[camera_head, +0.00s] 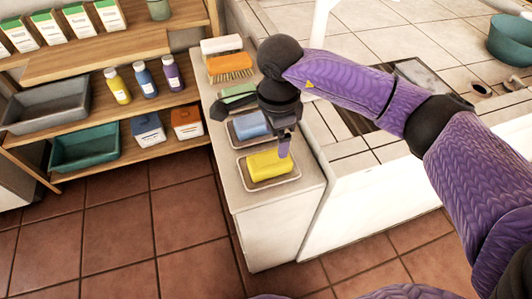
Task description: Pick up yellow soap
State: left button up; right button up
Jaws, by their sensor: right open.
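The yellow soap (266,166) lies in a pale rectangular dish (254,184) near the front end of the narrow counter. My right gripper (285,148) points down above the soap, at its right rear side. It is open, and nothing shows between its fingers. Whether a fingertip touches the soap I cannot tell. My left gripper is out of view.
A blue soap (250,124) in its own dish lies just behind, with a green item (238,92) and an orange brush (229,65) farther back. Shelves at left hold bottles (118,87) and bins (84,147). The tiled washbasin counter (385,30) is at right.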

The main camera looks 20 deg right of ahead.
aim_at(275, 158)
jog(key=f+b, duration=0.1)
jog(key=f, duration=0.1)
jog(key=f+b, duration=0.1)
jog(key=f, duration=0.5)
jog(key=shift+s+b, duration=0.25)
jog(key=shift+b, duration=0.15)
jog(key=shift+r, duration=0.1)
jog(key=shift+c, duration=0.8)
jog(key=c, duration=0.9)
notch_tip(275, 158, up, 9)
jog(key=p, duration=0.3)
jog(key=shift+w+r+p, duration=0.1)
jog(key=shift+p, duration=0.25)
jog(key=shift+c, duration=0.2)
jog(key=shift+r, duration=0.45)
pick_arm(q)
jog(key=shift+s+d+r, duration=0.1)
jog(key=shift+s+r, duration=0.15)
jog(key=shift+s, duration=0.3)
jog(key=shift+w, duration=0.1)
